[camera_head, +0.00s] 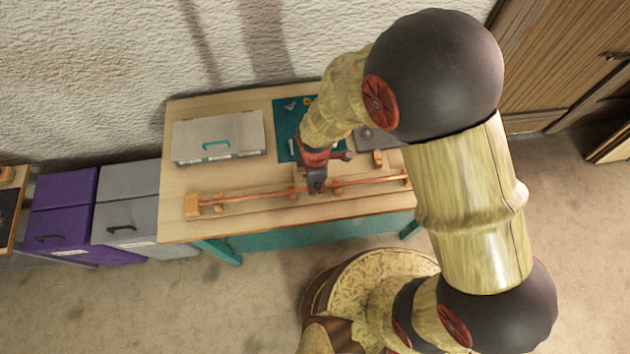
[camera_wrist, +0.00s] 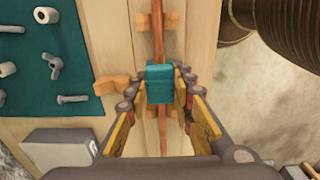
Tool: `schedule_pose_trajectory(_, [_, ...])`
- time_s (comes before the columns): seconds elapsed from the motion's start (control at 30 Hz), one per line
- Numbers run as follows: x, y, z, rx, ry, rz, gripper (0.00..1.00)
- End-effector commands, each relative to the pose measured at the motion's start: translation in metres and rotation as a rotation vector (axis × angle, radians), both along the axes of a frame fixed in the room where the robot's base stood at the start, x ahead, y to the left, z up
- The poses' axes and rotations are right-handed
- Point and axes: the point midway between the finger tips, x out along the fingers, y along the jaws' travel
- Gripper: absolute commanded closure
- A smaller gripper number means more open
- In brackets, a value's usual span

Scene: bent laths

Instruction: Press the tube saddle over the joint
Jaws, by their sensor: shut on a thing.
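The tube saddle (camera_wrist: 160,84) is a teal block between my gripper's fingertips in the wrist view. My gripper (camera_wrist: 160,95) is shut on it from both sides. The saddle lies over the line of the orange-brown lath (camera_wrist: 158,42), which runs on beyond it and shows again below. The joint is hidden under the saddle, and I cannot tell whether the saddle touches the lath. In the head view my gripper (camera_head: 316,186) is over the middle of the long lath (camera_head: 250,191); the saddle cannot be made out there.
Orange wooden blocks (camera_head: 192,206) support the lath along the table (camera_head: 270,226). A teal mat (camera_wrist: 40,60) with white tube pieces, a wing nut and a bolt lies beside it. A grey case (camera_head: 218,137) with a teal handle stands at the back left of the table.

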Motion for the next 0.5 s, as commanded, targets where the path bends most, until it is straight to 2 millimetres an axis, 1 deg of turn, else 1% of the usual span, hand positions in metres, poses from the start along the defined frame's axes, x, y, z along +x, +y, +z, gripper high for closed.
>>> schedule_pose_trajectory(0.5, [0.0,0.0,-0.0075,0.0,0.0,0.0,0.94])
